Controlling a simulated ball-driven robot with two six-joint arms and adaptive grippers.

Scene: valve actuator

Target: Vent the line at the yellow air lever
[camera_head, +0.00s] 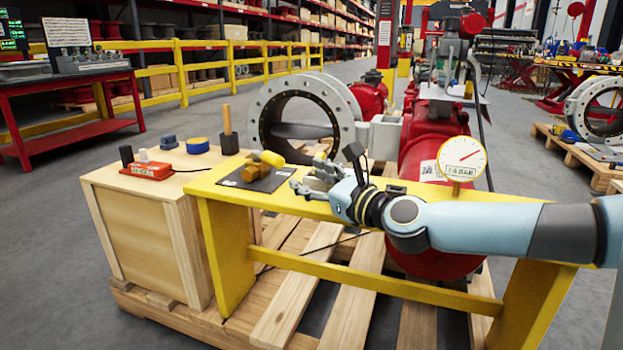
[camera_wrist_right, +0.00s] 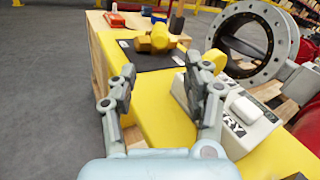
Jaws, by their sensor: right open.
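The yellow air lever (camera_head: 271,158) sits on a brass-coloured valve body (camera_head: 254,168), on a dark plate (camera_head: 240,181) at the left end of the yellow bench. In the right wrist view the yellow lever (camera_wrist_right: 160,32) and the valve lie ahead, beyond my fingertips. My right gripper (camera_head: 307,179) is open over the bench, to the right of the valve and apart from it. In the right wrist view its fingers (camera_wrist_right: 170,69) are spread, with nothing between them. My left gripper is not in view.
A grey box with a white button (camera_wrist_right: 243,108) stands close beside my right finger. A round gauge (camera_head: 461,158) stands on the bench at right. A wooden crate (camera_head: 150,225) at left carries a red box (camera_head: 147,171) and small items. A large flanged pipe (camera_head: 340,115) stands behind.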

